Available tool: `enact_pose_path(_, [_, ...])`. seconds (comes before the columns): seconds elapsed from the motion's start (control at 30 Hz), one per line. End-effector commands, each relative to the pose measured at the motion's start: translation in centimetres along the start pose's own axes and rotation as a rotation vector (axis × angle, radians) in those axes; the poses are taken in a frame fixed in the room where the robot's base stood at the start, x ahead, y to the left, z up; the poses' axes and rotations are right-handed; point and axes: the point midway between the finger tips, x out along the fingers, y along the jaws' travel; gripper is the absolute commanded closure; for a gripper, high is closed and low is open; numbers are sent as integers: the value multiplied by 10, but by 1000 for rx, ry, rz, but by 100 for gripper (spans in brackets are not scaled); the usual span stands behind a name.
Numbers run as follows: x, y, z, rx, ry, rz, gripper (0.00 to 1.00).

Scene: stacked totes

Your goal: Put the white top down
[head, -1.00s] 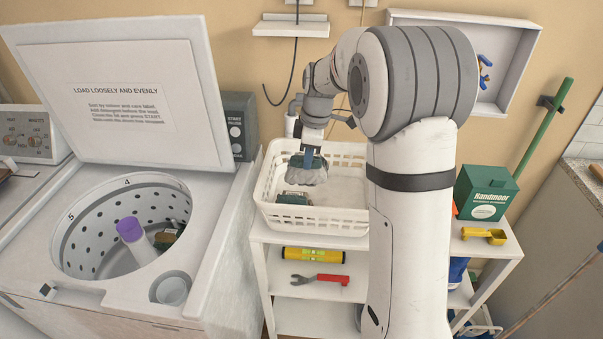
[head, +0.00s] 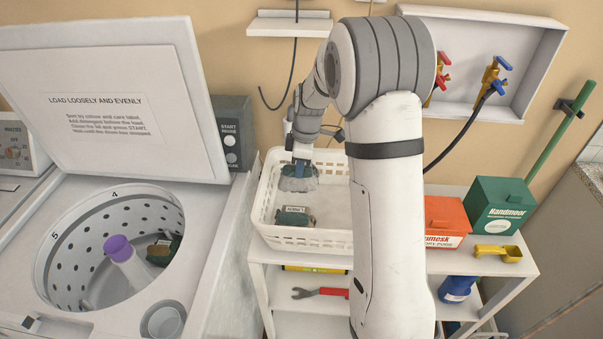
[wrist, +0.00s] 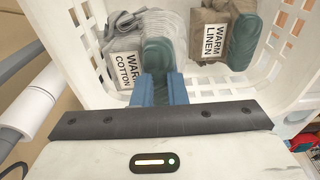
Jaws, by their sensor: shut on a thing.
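The white top is the washing machine's lid (head: 110,100), which stands raised and open behind the drum opening. A printed notice is on its inner face. My gripper (head: 299,172) is away to the right of it, over the white basket (head: 300,238). Its blue fingers (wrist: 162,88) are shut on a grey and teal bundle (wrist: 158,55) with a "WARM COTTON" label. The bundle also shows in the head view (head: 298,184). I cannot tell whether it touches the basket floor.
A brown and teal "WARM LINEN" bundle (wrist: 208,45) lies in the basket. A purple-capped post (head: 120,250) and another labelled bundle (head: 163,250) are in the drum.

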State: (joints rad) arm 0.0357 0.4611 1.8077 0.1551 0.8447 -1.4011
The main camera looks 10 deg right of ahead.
Motion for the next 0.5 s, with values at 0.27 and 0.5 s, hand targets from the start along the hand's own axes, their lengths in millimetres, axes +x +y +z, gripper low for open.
enact_pose_path(0.27, [28,0,5,3,0,-1,100])
enact_pose_path(0.5, [31,0,6,4,0,0,100])
